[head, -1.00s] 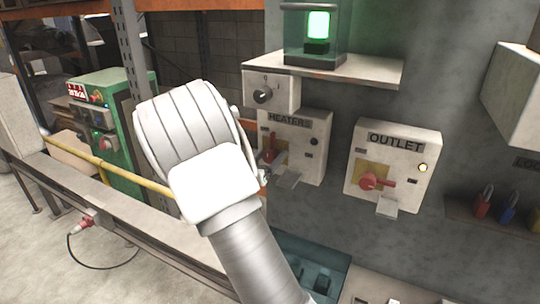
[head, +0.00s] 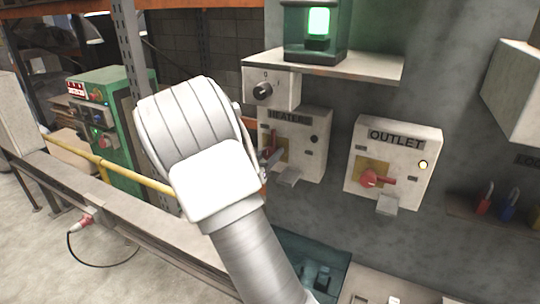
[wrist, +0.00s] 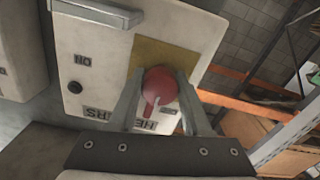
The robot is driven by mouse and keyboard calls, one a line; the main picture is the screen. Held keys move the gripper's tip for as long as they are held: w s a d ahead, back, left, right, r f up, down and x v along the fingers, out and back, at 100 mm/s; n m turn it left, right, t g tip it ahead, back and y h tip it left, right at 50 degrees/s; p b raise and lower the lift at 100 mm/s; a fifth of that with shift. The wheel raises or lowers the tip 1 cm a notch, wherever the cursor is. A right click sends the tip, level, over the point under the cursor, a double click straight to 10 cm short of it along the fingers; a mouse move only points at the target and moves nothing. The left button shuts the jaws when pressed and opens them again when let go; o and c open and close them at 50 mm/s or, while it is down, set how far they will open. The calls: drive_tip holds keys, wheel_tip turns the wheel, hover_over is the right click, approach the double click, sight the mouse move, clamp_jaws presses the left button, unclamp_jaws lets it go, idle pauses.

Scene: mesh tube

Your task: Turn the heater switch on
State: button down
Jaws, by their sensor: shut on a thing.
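The heaters box (head: 305,150) is a pale panel on the wall, left of the outlet box, and its round indicator (wrist: 75,87) looks dark. Its red switch (wrist: 160,86) sits on a yellow plate (wrist: 160,56). The switch's handle points toward the HEATERS lettering, so roughly upright on the panel. My gripper (wrist: 160,80) is shut on the red switch, one finger on each side of it.
The outlet box (head: 420,160) stands to the right, with its red handle (head: 375,179) turned sideways and its lamp lit. A shelf (head: 340,67) with a green lamp (head: 318,22) is above. A small dial box (head: 280,90) sits just over the heaters box.

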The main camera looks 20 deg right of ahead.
drive_tip(key=shift+f+b, duration=0.15)
drive_tip(key=shift+b, duration=0.2)
drive_tip(key=m+b, duration=0.4)
drive_tip(key=b, duration=0.1)
drive_tip(key=shift+f+b, duration=0.2)
drive_tip(key=shift+b, duration=0.15)
drive_tip(key=m+b, duration=0.5)
drive_tip(key=b, duration=0.2)
drive_tip(key=shift+m, duration=0.3)
drive_tip(key=m+b, duration=0.4)
drive_tip(key=b, duration=0.1)
drive_tip(key=shift+r+b, duration=0.1)
drive_tip(key=shift+b, duration=0.2)
drive_tip(key=m+b, duration=0.3)
drive_tip(key=m, duration=0.1)
drive_tip(key=shift+r+b, duration=0.2)
drive_tip(key=shift+b, duration=0.15)
drive_tip(key=shift+c, duration=1.7)
unclamp_jaws()
drive_tip(key=shift+r, duration=0.1)
